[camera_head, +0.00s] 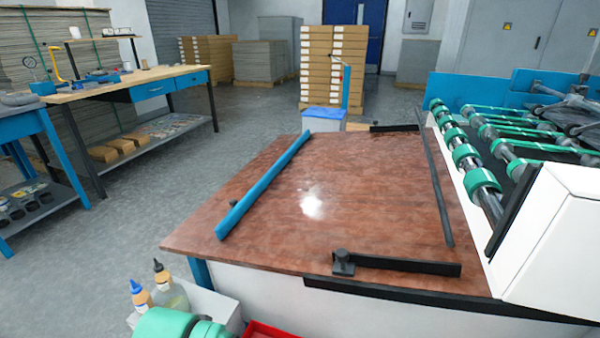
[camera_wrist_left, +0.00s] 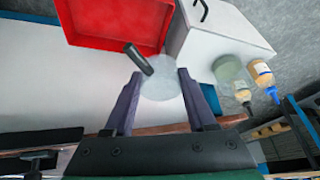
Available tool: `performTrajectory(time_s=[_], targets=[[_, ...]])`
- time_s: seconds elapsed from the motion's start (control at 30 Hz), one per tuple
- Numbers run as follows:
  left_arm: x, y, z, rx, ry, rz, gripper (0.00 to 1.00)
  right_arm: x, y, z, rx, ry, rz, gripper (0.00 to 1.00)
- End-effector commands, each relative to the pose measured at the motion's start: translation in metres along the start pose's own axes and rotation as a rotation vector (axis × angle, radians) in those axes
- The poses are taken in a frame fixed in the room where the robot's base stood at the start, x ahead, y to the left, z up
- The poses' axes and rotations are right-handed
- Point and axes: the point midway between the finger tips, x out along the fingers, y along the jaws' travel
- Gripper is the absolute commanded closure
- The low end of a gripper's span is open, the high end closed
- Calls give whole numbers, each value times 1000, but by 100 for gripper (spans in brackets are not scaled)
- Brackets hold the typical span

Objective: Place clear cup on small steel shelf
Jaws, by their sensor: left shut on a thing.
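In the left wrist view, my left gripper (camera_wrist_left: 183,78) has its two dark purple fingers around a pale, see-through round thing, which looks like the clear cup (camera_wrist_left: 162,86). A short dark cylinder (camera_wrist_left: 137,58) overlaps its edge, and I cannot tell whether they are joined. The cup is over a pale surface beside the red bin. My right gripper is in neither view.
A red bin (camera_wrist_left: 108,22) and a white box (camera_wrist_left: 222,32) stand near the gripper, with two bottles (camera_wrist_left: 262,72) beside the box. The brown-topped table (camera_head: 290,235) bears blue and black bars. Green rollers (camera_head: 484,180) stand at right. The grey floor (camera_head: 130,208) is clear at left.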

Motion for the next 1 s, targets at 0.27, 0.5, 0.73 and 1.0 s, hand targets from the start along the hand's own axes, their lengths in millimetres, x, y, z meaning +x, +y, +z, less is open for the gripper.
performTrajectory(time_s=[0.27,0.5,0.73,1.0], targets=[[-53,0,-28,11,21,-3,98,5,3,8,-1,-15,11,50],[-122,1,-60,18,35,-3,98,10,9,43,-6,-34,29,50],[-197,1,-88,17,21,-1,98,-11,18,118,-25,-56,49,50],[-222,1,-93,6,-3,3,98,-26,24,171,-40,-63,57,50]])
